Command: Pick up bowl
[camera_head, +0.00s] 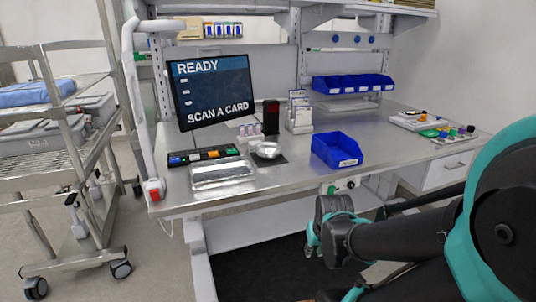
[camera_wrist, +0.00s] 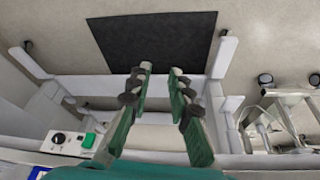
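A small silver metal bowl (camera_head: 268,150) stands on the grey workbench (camera_head: 300,180), on a dark square mat behind the front edge. It sits between a shallow metal tray and a blue bin. My gripper shows in the wrist view (camera_wrist: 160,72) with its two green and dark fingers apart and nothing between them. It points down toward the floor in front of the bench. In the head view my arm reaches in from the right, below the bench top and away from the bowl. The fingertips are not clear there. The bowl is not in the wrist view.
A metal tray (camera_head: 222,174) is left of the bowl and a blue bin (camera_head: 336,150) right of it. Vials (camera_head: 250,132), a card reader (camera_head: 271,117) and a monitor (camera_head: 212,92) stand behind. A wire cart (camera_head: 60,150) is at left. The right-front bench top is clear.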

